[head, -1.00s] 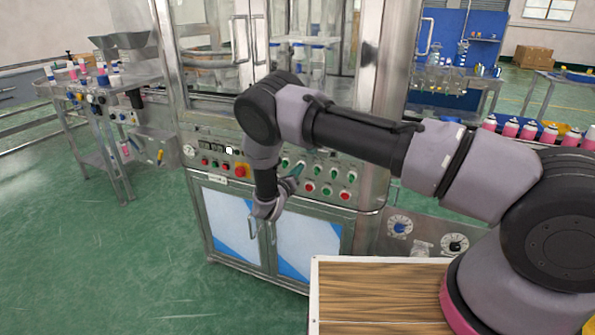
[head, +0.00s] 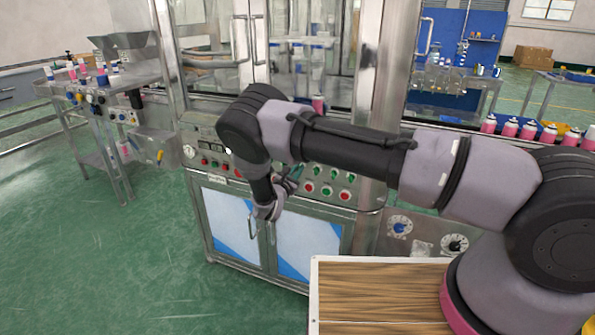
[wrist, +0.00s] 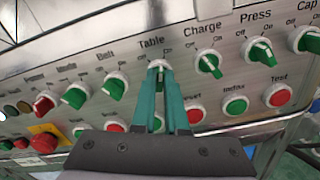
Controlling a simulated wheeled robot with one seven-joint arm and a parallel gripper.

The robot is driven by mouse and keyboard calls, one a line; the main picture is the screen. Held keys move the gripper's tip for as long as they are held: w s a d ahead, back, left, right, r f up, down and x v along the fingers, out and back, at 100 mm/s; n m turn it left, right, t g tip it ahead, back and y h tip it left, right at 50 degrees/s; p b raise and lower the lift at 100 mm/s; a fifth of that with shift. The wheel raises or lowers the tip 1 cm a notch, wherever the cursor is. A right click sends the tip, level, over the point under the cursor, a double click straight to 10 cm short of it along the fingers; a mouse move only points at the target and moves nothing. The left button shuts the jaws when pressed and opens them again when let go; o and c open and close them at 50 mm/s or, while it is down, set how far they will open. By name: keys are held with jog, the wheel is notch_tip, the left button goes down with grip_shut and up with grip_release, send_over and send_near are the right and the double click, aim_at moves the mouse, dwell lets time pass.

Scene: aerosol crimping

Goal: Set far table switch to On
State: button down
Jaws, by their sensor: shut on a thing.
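The Table switch (wrist: 156,63) is a rotary knob with a white collar on the steel control panel, seen in the wrist view between the Belt switch and the Charge switch. Off and On are printed above it, with On to the right. My gripper (wrist: 160,74) has its two teal fingers closed around the knob. The fingers hide most of the knob, so its exact pointing direction cannot be told. In the head view my gripper (head: 291,182) is at the panel front, and my arm covers the switch there.
The Belt switch (wrist: 114,87) and Charge switch (wrist: 209,63) sit close on either side. Red and green push buttons lie below, with a red emergency button (wrist: 44,142) at lower left. A wooden-topped surface (head: 380,290) is in front; green floor is clear at left.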

jog(key=shift+m, duration=0.9)
jog(key=c, duration=0.9)
grip_release()
jog(key=shift+c, duration=0.2)
jog(key=shift+s, duration=0.1)
jog(key=v, duration=1)
jog(key=shift+s, duration=0.35)
jog(key=shift+a, duration=0.15)
